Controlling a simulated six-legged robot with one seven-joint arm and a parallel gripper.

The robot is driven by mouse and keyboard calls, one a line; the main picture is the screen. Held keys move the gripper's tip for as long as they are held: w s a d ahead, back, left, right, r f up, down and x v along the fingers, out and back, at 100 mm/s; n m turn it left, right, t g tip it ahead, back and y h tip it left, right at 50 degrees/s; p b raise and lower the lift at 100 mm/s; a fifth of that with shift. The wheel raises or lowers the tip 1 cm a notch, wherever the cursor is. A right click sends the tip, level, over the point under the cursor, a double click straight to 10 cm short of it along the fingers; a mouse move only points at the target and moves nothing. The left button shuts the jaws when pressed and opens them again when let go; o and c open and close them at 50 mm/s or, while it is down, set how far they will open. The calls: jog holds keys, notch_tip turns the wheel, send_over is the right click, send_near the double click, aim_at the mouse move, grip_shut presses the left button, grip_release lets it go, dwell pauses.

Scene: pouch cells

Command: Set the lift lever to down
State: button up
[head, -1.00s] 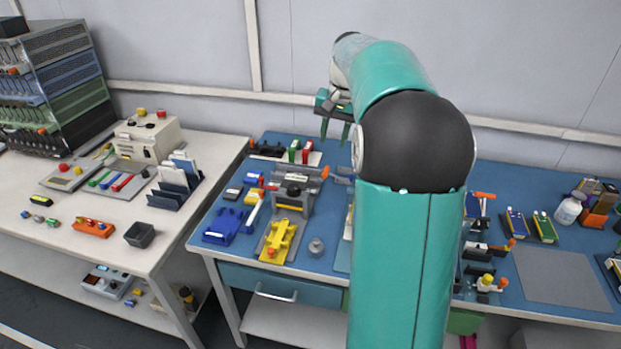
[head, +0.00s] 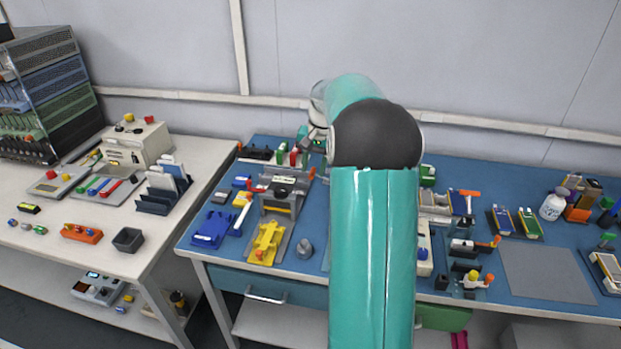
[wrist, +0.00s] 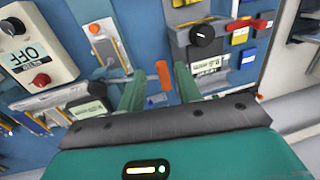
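A lever with an orange handle (wrist: 163,74) shows in the wrist view, seen between my two fingers and beyond their tips. No readable label marks it as the lift lever. In the head view an orange handle (head: 312,173) stands at the right side of a grey device with a black knob (head: 283,190). This device also shows in the wrist view (wrist: 203,36), right of the orange handle. My gripper (wrist: 160,76) is open, its green fingers apart with nothing held. In the head view my arm hides most of the gripper, so contact with the handle cannot be told.
A red lever (wrist: 252,23) is at the upper right of the wrist view. A cream box with an OFF display (wrist: 30,52) is at its left. Yellow (head: 268,240) and blue (head: 212,228) fixtures stand at the front of the blue bench. A bare grey mat (head: 548,275) lies to the right.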

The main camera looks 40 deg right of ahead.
aim_at(312, 175)
jog(key=shift+w+a+f, duration=0.15)
jog(key=shift+w+f, duration=0.05)
jog(key=shift+f, duration=1)
jog(key=shift+w+a+f, duration=0.15)
jog(key=shift+f, duration=1)
grip_shut()
